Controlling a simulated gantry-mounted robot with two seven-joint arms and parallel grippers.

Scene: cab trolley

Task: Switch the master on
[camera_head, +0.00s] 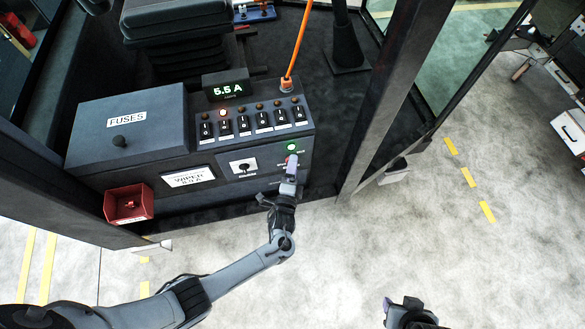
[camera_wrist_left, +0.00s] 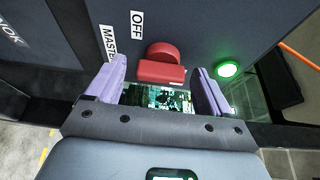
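The red master switch knob (camera_wrist_left: 162,66) shows in the left wrist view, with an "OFF" label (camera_wrist_left: 136,25) above it and a "MASTER" label (camera_wrist_left: 107,43) to its left. A round green lamp (camera_wrist_left: 228,69) glows to the right of the knob; it also shows lit in the head view (camera_head: 292,147). My left gripper (camera_head: 290,164) is at the front panel just below this lamp and hides most of the knob there. Its purple fingers (camera_wrist_left: 156,90) are apart, on either side of the knob, not visibly touching it. My right gripper (camera_head: 405,304) is at the bottom edge, away from the panel.
A row of black switches (camera_head: 254,121) lies on the console top, with a lit "5.5 A" display (camera_head: 228,90) behind. A fuse box (camera_head: 125,125) stands left. A red tray (camera_head: 129,204) sticks out at lower left. A dark pillar (camera_head: 385,85) rises right of the console.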

